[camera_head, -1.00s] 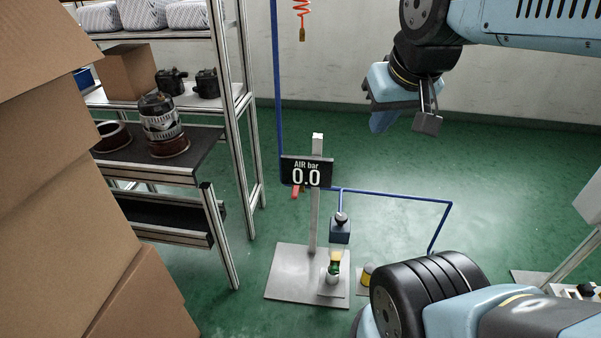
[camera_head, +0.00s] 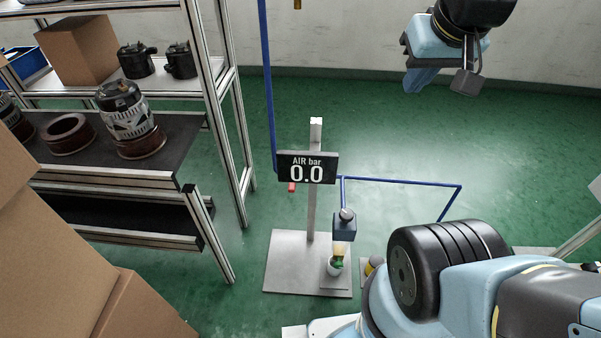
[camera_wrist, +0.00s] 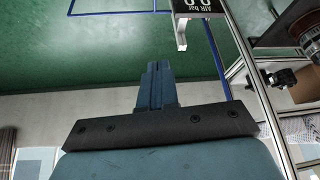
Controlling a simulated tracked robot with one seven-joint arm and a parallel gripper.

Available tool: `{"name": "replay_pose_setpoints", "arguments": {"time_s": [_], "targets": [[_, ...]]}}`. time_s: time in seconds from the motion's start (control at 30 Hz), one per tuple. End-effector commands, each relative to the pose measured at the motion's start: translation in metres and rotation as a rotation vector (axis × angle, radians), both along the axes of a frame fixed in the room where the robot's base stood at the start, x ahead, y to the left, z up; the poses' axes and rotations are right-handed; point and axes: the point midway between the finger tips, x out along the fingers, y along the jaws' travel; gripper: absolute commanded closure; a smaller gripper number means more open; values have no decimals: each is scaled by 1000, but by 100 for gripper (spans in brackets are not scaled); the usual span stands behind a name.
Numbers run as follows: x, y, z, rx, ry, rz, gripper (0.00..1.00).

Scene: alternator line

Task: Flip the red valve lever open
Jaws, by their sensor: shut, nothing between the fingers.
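The red valve lever (camera_head: 292,187) shows as a small red piece just below the left part of the AIR bar display (camera_head: 307,168), which reads 0.0. Most of the lever is hidden behind the display. The display is fixed on a grey post on a metal base plate (camera_head: 290,255). My gripper (camera_head: 417,80) hangs at the upper right, well apart from the lever and higher up. In the wrist view my gripper (camera_wrist: 154,68) is shut with nothing in it. The display also shows there upside down at the top (camera_wrist: 197,5); the lever cannot be made out.
A blue air pipe (camera_head: 400,182) runs past the post and along to the right. A shelf rack (camera_head: 215,130) with alternator parts stands at the left. Cardboard boxes (camera_head: 100,300) fill the lower left. Green floor (camera_head: 400,130) is open behind the post.

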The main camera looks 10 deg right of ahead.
Motion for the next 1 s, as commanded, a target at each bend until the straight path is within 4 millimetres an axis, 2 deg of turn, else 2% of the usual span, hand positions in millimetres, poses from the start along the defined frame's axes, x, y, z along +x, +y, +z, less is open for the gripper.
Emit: {"name": "replay_pose_setpoints", "arguments": {"time_s": [0.17,0.23,0.47,0.77,1.0], "targets": [[10,3,-4,11,37,13,100],[19,-5,-8,22,70,31,100],[59,3,-31,88,207,94,100],[114,12,-71,211,358,174,100],[155,16,-112,334,450,229,100]]}}
